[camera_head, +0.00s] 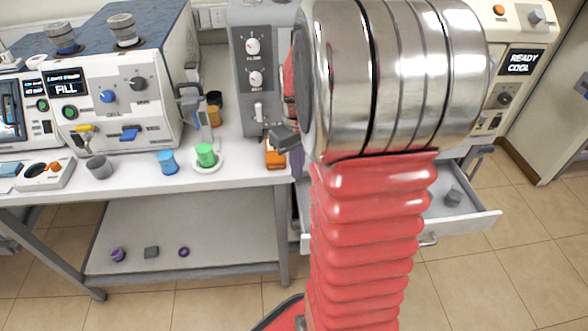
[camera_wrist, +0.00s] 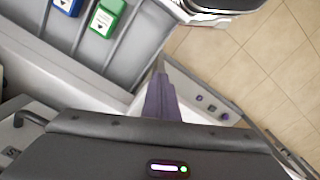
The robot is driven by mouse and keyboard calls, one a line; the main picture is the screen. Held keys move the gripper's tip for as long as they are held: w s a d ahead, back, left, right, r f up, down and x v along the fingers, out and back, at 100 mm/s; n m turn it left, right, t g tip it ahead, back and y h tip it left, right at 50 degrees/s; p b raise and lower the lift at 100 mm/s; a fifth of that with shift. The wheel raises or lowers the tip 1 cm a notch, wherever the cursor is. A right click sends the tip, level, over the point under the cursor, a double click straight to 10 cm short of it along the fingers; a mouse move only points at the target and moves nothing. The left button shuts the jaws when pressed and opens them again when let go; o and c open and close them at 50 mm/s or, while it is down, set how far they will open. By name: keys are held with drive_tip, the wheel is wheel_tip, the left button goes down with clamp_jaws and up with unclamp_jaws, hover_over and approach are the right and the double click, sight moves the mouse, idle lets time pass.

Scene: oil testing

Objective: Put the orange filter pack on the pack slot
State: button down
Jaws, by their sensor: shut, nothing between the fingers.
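A small orange block (camera_head: 275,158), which may be the orange filter pack, sits at the right end of the white bench beside the grey machine. It is partly covered by my gripper's dark body. My gripper (camera_head: 297,165) points down just right of this block, with its purple fingers shut and empty. The fingers (camera_wrist: 160,85) also show shut in the wrist view, beside the wall of a grey divided tray or drawer. A blue pack (camera_wrist: 68,5) and a green pack (camera_wrist: 106,17) stand in it. I cannot make out the orange pack in the wrist view, nor identify the pack slot.
An open drawer (camera_head: 470,217) juts out on the right with a small grey piece in it. My arm hides much of it. The grey machine (camera_head: 262,115) stands behind. Blue (camera_head: 168,162) and green (camera_head: 206,154) cups stand on the bench. Small items lie on the lower shelf (camera_head: 200,225).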

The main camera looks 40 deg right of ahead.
wheel_tip(320, 180, up, 8)
idle(0.4)
drive_tip(key=shift+r, duration=0.1)
idle(0.5)
drive_tip(key=s+a+r+t, duration=0.1)
drive_tip(key=s+a+t, duration=0.1)
drive_tip(key=a, duration=0.6)
drive_tip(key=s+a+r+n+t, duration=0.1)
drive_tip(key=s+a, duration=0.3)
drive_tip(key=a, duration=0.4)
drive_tip(key=s+a+r+t, duration=0.2)
drive_tip(key=s+a, duration=0.1)
drive_tip(key=a, duration=0.5)
drive_tip(key=shift+s+a+r+t, duration=0.15)
drive_tip(key=shift+r+t, duration=0.15)
drive_tip(key=shift+r, duration=0.05)
